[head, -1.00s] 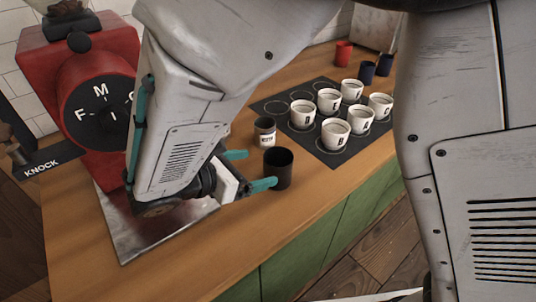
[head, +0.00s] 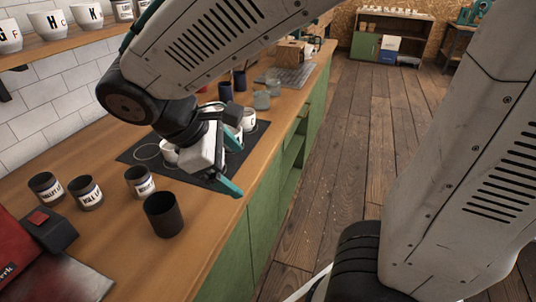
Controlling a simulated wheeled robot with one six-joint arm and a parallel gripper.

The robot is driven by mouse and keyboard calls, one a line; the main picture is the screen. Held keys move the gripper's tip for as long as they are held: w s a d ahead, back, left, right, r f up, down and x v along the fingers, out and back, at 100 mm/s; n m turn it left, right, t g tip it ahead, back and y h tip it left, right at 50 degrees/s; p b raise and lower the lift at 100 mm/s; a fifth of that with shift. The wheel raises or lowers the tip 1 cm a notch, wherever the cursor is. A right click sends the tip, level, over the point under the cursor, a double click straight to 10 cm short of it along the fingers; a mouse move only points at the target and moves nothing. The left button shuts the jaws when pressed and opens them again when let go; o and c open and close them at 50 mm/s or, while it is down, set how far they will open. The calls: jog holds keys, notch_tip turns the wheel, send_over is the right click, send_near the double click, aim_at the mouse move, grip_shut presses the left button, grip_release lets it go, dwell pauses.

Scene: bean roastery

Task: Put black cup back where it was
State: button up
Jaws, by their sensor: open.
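The black cup (head: 163,215) stands upright on the wooden counter (head: 120,245), in front of the labelled tins and near the counter's front edge. My gripper (head: 226,184) is open, up and to the right of the cup in the head view, with a clear gap between them. White cups (head: 248,119) on the mat are partly covered by my gripper and arm.
Several labelled tins (head: 86,193) stand left of and behind the black cup. Dark blue cups (head: 239,80) and glasses (head: 262,99) stand farther along the counter. A shelf (head: 60,44) of lettered white cups is at upper left. Bare counter lies in front of the black cup.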

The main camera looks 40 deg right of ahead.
jog(key=s+d+r+m+t+y, duration=0.2)
jog(key=s+d+m+y, duration=0.4)
jog(key=s+m, duration=0.3)
jog(key=shift+s+d+m, duration=0.4)
jog(key=shift+d+m, duration=0.15)
jog(key=shift+m, duration=0.55)
